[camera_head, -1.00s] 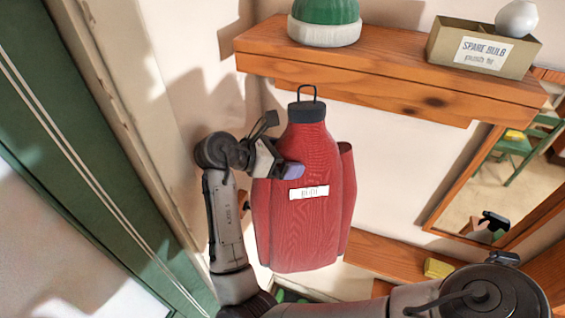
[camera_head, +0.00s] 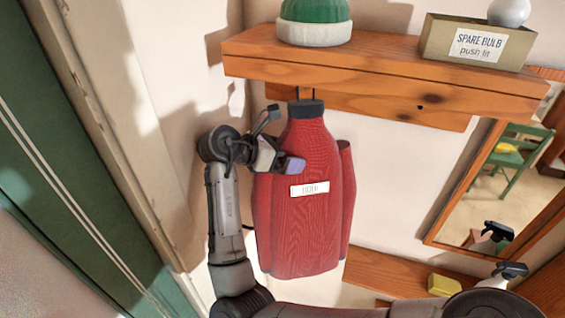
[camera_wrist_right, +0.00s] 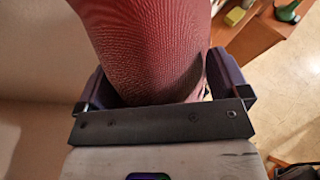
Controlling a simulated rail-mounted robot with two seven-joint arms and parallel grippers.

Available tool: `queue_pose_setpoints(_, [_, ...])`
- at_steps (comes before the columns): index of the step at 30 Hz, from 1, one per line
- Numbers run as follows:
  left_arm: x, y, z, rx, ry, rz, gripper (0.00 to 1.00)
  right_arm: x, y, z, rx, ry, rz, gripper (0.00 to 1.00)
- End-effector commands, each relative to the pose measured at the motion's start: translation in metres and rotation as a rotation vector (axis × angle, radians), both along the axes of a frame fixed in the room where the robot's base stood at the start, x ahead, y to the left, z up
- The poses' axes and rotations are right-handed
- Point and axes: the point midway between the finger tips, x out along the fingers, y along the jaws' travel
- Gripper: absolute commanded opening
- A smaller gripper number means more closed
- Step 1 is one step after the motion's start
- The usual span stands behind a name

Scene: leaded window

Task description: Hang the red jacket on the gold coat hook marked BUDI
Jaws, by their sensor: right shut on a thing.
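The red jacket (camera_head: 312,225) hangs upright in the head view, with a dark collar, a thin black loop on top and a white name label (camera_head: 310,189) too blurred to read surely. My right gripper (camera_head: 288,165) is shut on the jacket at its left upper side. In the right wrist view, red cloth (camera_wrist_right: 150,45) fills the space between the fingers. The loop (camera_head: 301,94) reaches up to the shelf's lower edge, in front of the wooden board; its top is hidden. No gold hook shows, so I cannot tell whether the loop touches one. My left gripper is not in view.
A wooden shelf (camera_head: 380,70) juts out above the jacket, bearing a green-and-white hat (camera_head: 315,22) and a spare bulb box (camera_head: 478,42). A mirror (camera_head: 500,190) hangs at right. A yellow sponge (camera_head: 443,285) lies on a low ledge. A green door frame (camera_head: 60,190) stands left.

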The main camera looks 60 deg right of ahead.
Motion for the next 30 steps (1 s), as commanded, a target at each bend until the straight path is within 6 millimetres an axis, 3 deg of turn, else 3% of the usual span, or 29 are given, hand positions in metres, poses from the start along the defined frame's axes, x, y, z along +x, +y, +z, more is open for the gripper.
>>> queue_pose_setpoints(8, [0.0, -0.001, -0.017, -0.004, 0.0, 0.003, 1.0, 0.003, -0.016, -0.003, -0.003, -0.001, -0.001, 0.29])
queue_pose_setpoints(15, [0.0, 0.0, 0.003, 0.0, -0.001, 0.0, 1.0, 0.005, -0.025, -0.005, -0.002, 0.003, 0.001, 0.29])
queue_pose_setpoints(30, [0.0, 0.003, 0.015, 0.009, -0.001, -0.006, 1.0, 0.006, -0.027, -0.011, -0.001, 0.0, 0.001, 0.29])
